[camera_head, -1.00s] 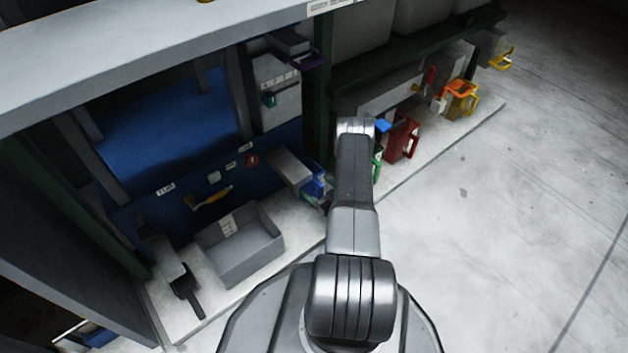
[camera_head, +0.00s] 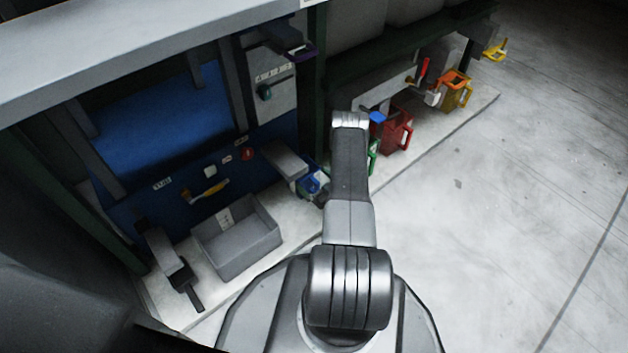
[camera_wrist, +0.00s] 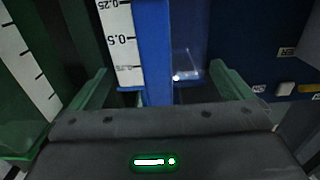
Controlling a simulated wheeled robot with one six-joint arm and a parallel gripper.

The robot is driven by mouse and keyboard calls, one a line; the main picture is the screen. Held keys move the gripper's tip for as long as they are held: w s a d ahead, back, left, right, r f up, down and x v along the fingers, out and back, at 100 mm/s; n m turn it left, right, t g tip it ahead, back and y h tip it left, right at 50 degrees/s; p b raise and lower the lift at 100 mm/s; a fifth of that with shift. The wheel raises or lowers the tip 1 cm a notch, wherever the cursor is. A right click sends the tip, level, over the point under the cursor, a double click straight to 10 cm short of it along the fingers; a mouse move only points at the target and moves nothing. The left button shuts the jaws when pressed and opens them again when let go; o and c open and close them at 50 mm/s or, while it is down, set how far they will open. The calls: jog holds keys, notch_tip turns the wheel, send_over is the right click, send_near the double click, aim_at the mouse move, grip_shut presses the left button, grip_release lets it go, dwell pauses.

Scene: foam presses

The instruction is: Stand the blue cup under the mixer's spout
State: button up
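The blue cup (camera_head: 311,186) stands at the end of the mixer's grey spout (camera_head: 284,160) in the head view, partly hidden by my arm. I cannot tell whether it is centred below the spout. In the wrist view, a blue upright bar, seemingly the cup's handle (camera_wrist: 156,50), stands between my fingers beside a white scale strip. My gripper (camera_wrist: 165,88) is open, with its two fingers wide apart and a gap on each side of the bar. In the head view my gripper is mostly hidden behind my arm.
A grey bin (camera_head: 237,240) and a dark scoop (camera_head: 185,285) lie to the left. A shelf edge (camera_head: 150,45) overhangs. The floor at right is clear.

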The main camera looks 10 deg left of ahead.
jog(key=shift+f, duration=0.55)
jog(key=shift+r, duration=0.45)
jog(key=p+v, duration=0.4)
jog(key=v, duration=0.8)
jog(key=shift+r, duration=0.2)
